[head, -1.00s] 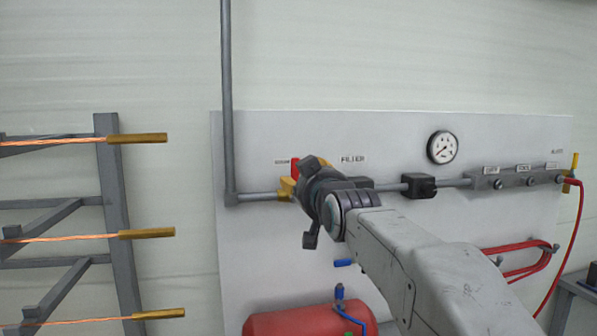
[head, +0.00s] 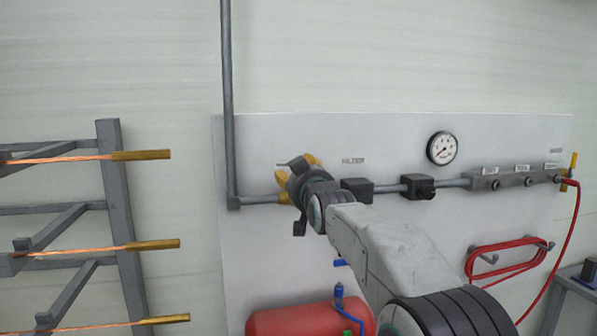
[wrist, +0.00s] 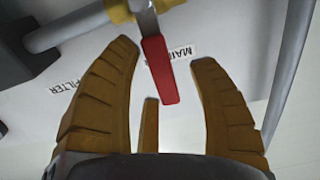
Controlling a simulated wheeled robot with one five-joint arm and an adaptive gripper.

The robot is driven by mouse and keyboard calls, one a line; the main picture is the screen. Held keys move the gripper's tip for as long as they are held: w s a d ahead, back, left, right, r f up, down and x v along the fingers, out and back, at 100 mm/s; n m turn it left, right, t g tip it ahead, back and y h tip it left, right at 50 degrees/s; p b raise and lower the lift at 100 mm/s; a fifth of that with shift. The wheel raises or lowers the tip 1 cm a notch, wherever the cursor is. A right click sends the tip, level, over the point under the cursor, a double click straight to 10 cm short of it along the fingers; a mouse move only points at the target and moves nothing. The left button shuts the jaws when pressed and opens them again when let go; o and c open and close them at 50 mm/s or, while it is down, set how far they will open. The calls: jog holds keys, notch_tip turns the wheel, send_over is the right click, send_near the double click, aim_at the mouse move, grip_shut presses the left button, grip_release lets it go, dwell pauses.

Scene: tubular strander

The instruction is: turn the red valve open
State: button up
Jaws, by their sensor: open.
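The red valve handle (wrist: 160,72) shows in the wrist view as a flat red lever on a metal stem. Its yellow valve body (wrist: 118,10) is at the top edge, and also shows in the head view (head: 284,198) on the grey pipe. My gripper (wrist: 164,54) is open, with its yellow fingers on either side of the handle's free end. I see gaps on both sides; whether a finger touches it I cannot tell. In the head view my gripper (head: 298,164) is in front of the valve and hides the red handle.
The grey pipe (head: 230,110) rises left of the valve. A black filter block (head: 356,190) sits close to its right. A pressure gauge (head: 442,148) is farther right. A red tank (head: 300,320) is below. A rack with copper rods (head: 125,220) stands at left.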

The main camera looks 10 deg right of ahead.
jog(key=shift+o, duration=0.3)
grip_shut()
dwell(0.5)
